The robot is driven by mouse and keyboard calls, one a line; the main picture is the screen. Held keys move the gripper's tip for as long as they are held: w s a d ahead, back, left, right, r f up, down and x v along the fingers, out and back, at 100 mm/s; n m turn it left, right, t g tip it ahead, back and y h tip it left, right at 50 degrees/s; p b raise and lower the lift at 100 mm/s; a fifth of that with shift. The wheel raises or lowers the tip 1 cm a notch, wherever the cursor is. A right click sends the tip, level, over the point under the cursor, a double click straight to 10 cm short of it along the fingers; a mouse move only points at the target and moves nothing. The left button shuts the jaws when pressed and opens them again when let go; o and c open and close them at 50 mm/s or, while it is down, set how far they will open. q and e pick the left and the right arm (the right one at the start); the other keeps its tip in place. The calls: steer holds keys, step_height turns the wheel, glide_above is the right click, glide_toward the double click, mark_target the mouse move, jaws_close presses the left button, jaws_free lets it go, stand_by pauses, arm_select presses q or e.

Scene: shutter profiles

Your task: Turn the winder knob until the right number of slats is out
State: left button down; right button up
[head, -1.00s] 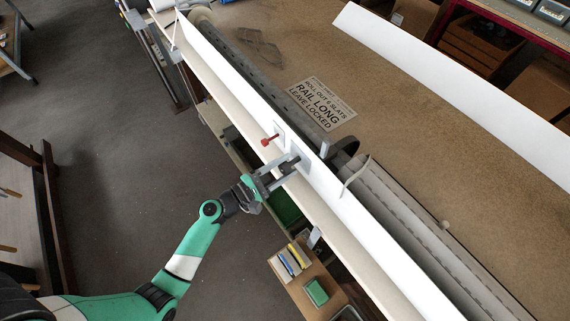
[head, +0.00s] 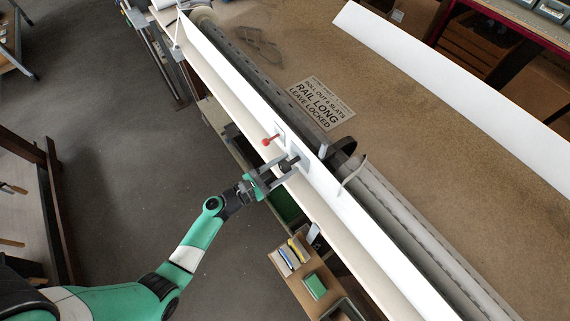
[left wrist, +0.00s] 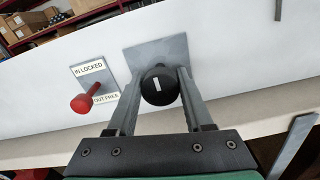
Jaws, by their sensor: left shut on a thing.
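My left gripper (head: 283,171) is shut on the black winder knob (left wrist: 160,86), with one finger on each side of it. The knob carries a short white mark, close to upright in the left wrist view. It sits in front of a grey square plate (left wrist: 158,53) on the white rail (head: 345,213). Left of it a red lever (left wrist: 92,102) sticks out from a plate labelled "IN LOCKED" and "OUT FREE". Grey slats (head: 405,222) show behind the rail at lower right, partly hidden by it. My right gripper is not in view.
A sign (head: 321,104) on the brown bench top reads "RAIL LONG" and "LEAVE LOCKED", under a line about rolling out slats. A white board (head: 450,78) lies across the bench. A small wooden shelf (head: 300,284) stands below the rail. The bench middle is mostly clear.

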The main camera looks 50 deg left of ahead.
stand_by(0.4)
arm_select(q)
steer(key=shift+c, duration=1.6)
jaws_free()
steer(key=s+a+p, duration=0.1)
steer(key=s, duration=1)
steer(key=shift+s+a, duration=0.2)
steer(key=shift+s, duration=0.1)
